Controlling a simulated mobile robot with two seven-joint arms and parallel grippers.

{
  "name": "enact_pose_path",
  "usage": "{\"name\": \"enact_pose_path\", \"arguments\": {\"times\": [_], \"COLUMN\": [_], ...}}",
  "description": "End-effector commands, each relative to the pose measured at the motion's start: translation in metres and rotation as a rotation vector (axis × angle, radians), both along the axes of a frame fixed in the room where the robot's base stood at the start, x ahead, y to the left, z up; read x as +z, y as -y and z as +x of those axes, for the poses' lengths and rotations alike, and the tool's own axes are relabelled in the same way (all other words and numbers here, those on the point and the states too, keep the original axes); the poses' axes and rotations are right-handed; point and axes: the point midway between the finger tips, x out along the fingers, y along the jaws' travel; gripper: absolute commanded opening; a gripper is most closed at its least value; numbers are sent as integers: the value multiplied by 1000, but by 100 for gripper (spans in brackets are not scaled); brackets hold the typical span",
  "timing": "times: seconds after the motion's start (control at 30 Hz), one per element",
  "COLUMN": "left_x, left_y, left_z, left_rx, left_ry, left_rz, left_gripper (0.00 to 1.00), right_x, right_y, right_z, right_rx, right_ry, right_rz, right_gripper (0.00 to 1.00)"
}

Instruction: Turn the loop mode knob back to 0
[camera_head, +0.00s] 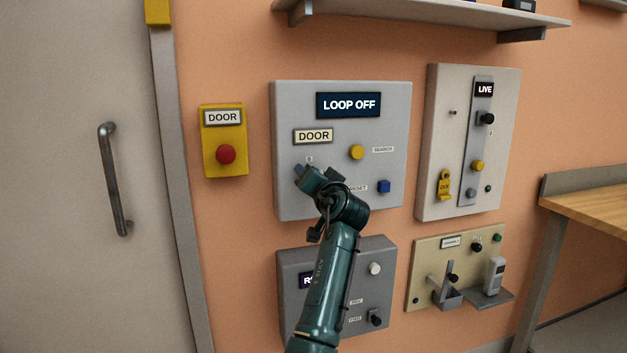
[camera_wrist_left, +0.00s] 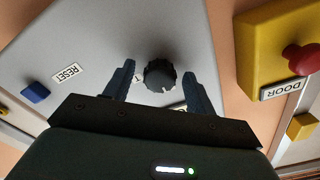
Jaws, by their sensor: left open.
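A grey panel (camera_head: 345,100) on the wall has a dark display (camera_head: 348,105) reading LOOP OFF. In the left wrist view a black ribbed knob (camera_wrist_left: 160,75) sits on this panel, with a small pale mark near its lower edge. My left gripper (camera_wrist_left: 159,70) is open, with one finger on each side of the knob; I cannot tell whether they touch it. In the head view my left gripper (camera_head: 300,172) is at the panel's left part and hides the knob. My right gripper is not in view.
The panel also holds a yellow button (camera_head: 356,152) and a blue RESET button (camera_head: 384,187). A yellow DOOR box (camera_head: 222,140) with a red button is to the left. Other panels (camera_head: 470,140) are to the right and below. A shelf (camera_head: 420,16) juts out above.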

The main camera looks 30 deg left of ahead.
Motion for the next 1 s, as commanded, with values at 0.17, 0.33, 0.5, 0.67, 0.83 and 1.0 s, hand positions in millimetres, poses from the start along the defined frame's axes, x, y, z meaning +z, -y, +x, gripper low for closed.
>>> {"name": "enact_pose_path", "arguments": {"times": [0.17,0.33,0.5,0.67,0.83,1.0], "left_x": [0,0,-1,-1,-1,0], "left_y": [2,18,47,73,92,100], "left_z": [-1,-14,-39,-62,-78,-85], "left_rx": [0,-3,-3,-3,-1,-1], "left_ry": [-1,2,1,0,0,0], "left_rz": [1,0,-2,-1,0,-1], "left_gripper": [56,56,56,56,56,56], "right_x": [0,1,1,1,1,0], "right_y": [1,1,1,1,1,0], "right_z": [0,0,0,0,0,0], "right_rx": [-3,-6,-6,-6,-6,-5], "right_ry": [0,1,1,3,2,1], "right_rz": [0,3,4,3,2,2], "right_gripper": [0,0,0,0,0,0]}}
